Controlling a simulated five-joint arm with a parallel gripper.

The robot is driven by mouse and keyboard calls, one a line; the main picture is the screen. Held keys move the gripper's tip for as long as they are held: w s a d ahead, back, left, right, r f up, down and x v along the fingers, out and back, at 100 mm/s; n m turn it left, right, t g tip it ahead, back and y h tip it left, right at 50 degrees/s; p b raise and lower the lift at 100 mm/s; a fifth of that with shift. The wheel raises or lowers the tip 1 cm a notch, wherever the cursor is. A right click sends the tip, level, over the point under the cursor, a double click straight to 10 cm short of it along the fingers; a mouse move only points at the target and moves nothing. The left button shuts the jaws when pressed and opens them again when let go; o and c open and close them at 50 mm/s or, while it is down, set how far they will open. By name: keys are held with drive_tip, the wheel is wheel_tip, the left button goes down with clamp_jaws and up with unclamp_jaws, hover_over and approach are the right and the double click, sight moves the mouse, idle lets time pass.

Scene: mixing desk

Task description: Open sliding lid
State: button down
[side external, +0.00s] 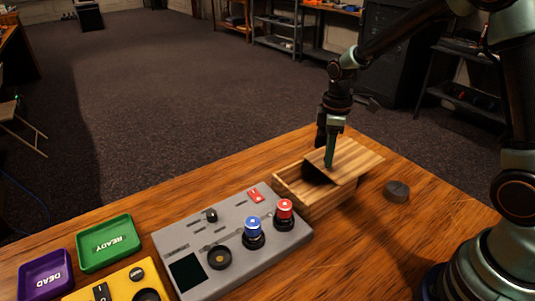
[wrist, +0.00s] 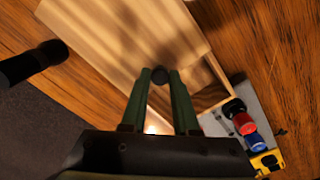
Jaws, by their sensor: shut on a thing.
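The wooden box (side external: 318,205) stands on the desk with its striped sliding lid (side external: 357,158) partly slid off to the right. A dark opening (side external: 314,176) shows at the box's left part. In the wrist view the pale lid (wrist: 125,45) covers much of the box, and part of the box's inside (wrist: 208,92) shows at the right. My gripper (side external: 329,163) points down at the lid. Its green fingertips (wrist: 160,78) are shut on a small dark knob (wrist: 160,74) on the lid. The knob is hidden by the fingers in the side view.
A grey mixing panel (side external: 220,238) with red and blue knobs stands left of the box. A grey round puck (side external: 397,191) lies to its right. A green READY tray (side external: 108,243), a purple DEAD tray (side external: 45,275) and a yellow box (side external: 118,285) are at the left.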

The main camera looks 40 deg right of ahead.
drive_tip(key=shift+d, duration=0.55)
drive_tip(key=c, duration=0.7)
unclamp_jaws()
drive_tip(key=shift+o, duration=0.2)
drive_tip(key=shift+r, duration=0.1)
wheel_tip(320, 180, up, 12)
